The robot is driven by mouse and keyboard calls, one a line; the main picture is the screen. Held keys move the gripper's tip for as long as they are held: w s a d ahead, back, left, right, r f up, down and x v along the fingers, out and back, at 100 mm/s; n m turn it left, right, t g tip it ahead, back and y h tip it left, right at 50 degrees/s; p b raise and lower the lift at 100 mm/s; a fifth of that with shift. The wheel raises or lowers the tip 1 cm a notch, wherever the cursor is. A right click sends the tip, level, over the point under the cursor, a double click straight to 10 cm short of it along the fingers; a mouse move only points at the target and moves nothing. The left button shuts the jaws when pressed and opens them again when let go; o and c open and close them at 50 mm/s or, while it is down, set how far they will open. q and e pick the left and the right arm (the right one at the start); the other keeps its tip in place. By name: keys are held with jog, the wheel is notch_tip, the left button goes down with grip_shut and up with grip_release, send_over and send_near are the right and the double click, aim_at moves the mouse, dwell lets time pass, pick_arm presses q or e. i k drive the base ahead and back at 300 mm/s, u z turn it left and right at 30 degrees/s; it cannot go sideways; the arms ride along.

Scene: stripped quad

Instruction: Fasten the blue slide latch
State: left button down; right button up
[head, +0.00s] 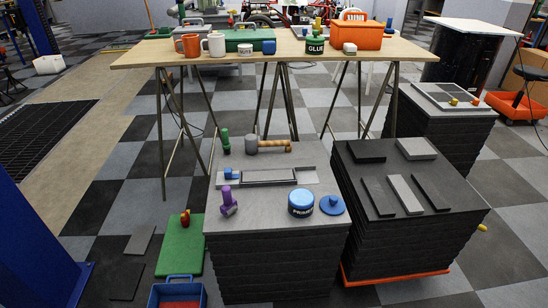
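A small blue piece, which looks like the slide latch (231,174), sits at the left end of a long grey plate on top of the nearest dark stack (276,262). A pale framed strip (269,177) runs to the right of the blue piece on the same plate. The latch is too small to tell whether it is fastened. Neither of my grippers is in view.
On the same stack are a purple object (228,202), a blue tin (301,203), a blue lid (332,205), a green object (225,141) and a mallet (268,145). Another stack (408,242) stands close right. A trestle table (213,77) stands behind.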

aim_at(228, 175)
jog(key=z, duration=0.35)
jog(key=i, duration=1)
jog(key=z, duration=0.05)
